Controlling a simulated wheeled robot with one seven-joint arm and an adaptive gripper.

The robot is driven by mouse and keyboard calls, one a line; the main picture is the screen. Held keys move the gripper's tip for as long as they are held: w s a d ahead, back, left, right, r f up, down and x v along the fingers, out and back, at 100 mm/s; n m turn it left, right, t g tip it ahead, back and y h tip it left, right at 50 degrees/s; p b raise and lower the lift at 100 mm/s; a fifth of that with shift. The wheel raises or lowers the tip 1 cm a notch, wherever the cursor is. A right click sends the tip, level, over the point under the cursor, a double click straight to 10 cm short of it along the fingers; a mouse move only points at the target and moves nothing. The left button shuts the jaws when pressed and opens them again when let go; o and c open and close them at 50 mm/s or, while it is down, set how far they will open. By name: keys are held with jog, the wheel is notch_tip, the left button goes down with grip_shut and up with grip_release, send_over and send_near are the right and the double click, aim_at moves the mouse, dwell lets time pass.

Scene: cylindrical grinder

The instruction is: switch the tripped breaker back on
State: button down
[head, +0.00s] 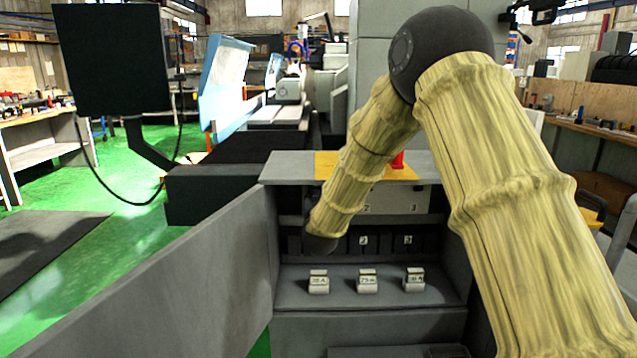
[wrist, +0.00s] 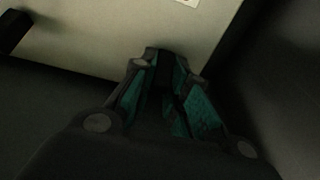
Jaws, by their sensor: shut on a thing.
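An open grey cabinet (head: 370,325) stands in front of me. Inside it, a light breaker panel (head: 398,200) carries number labels, partly covered by my arm. My gripper (wrist: 170,68) reaches into the left part of the cabinet. In the head view only its dark rear end (head: 320,243) shows below my sleeve; the fingertips are hidden. In the wrist view its teal-padded fingers are closed around a dark, narrow piece against the light panel (wrist: 85,35), probably a breaker handle. Another dark handle (wrist: 12,32) sticks out at the left. Shadow hides the handle's position.
Several small labelled blocks, one of them the middle block (head: 367,281), stand on the cabinet's lower shelf. The open cabinet door (head: 175,290) extends left toward me. A yellow plate and red knob (head: 397,160) are on top. A black monitor (head: 110,60) hangs at the left.

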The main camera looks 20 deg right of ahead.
jog(key=shift+r+g+p, duration=0.1)
jog(key=shift+g+p, duration=0.2)
jog(key=shift+p, duration=0.1)
jog(key=c, duration=1.4)
grip_release()
jog(key=v, duration=1.2)
jog(key=shift+d, duration=0.1)
